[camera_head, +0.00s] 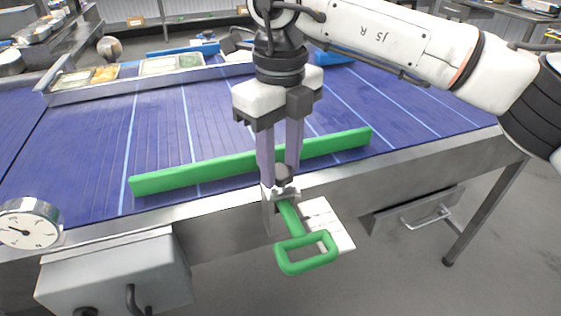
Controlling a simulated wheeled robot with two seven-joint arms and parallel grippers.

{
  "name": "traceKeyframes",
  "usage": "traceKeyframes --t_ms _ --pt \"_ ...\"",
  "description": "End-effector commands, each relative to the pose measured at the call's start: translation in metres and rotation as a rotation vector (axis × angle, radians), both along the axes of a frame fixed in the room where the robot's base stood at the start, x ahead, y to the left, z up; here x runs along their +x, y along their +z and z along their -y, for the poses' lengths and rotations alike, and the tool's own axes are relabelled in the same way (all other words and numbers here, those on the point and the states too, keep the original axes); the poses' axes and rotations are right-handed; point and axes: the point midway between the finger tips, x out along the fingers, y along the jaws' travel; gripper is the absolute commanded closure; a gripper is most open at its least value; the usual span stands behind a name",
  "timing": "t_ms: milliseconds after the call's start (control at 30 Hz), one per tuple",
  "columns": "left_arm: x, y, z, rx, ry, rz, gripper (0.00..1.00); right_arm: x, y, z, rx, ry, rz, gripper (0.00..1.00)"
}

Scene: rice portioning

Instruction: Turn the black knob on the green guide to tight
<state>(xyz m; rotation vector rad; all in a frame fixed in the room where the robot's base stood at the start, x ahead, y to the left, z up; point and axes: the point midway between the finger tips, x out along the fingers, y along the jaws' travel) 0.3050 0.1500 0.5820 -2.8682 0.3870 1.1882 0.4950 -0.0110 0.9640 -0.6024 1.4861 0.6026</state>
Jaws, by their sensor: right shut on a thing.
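The green guide (165,178) is a long bar lying across the blue belt (95,160). Its green handle (306,254) sticks out over the belt's front edge. The black knob (284,172) sits on a metal clamp (269,205) at the front rail, just above the handle's stem. My right gripper (280,170) points straight down with its two pale fingers on either side of the knob, shut on it. The fingers partly hide the knob and the middle of the guide. I cannot read the knob's turn angle. My left gripper is out of view.
A round dial gauge (29,222) and a grey box (115,270) stand at the front left. A white labelled plate (328,225) lies beside the handle. Food trays (172,64) line the far side.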

Motion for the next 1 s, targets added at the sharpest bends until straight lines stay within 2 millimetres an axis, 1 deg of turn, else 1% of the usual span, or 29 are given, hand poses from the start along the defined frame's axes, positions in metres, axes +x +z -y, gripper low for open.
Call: traceKeyframes --t_ms 200,400,933,967,1000 --pt "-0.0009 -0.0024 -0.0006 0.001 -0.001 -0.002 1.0 0.0008 0.0011 0.0006 -0.001 -0.119 0.004 0.87" --pt "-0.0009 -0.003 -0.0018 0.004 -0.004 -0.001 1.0 0.0008 0.0014 0.0005 -0.001 -0.177 0.004 0.87" --pt "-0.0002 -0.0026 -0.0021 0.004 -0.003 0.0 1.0 0.0007 0.0017 0.0004 0.0 -0.197 0.003 0.87" --pt "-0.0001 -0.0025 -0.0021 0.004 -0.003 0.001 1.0 0.0008 0.0017 0.0005 -0.001 -0.197 0.004 0.6" --pt "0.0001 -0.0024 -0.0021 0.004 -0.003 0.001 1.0 0.0007 0.0017 0.0004 0.0 -0.197 0.003 0.53"
